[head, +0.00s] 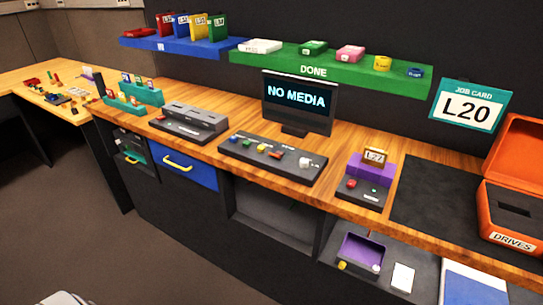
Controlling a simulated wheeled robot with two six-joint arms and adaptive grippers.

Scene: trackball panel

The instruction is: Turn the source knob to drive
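A dark control panel (250,161) lies on the wooden desk in front of the monitor. The monitor (296,97) reads "NO MEDIA".
A grey device (189,121) stands left of the panel. A purple dock (371,168) holding an "L27" piece and an orange "DRIVES" box (515,217) stand to its right. Green (315,70) and blue (180,45) shelves hang above. A job card (470,106) reads "L20".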

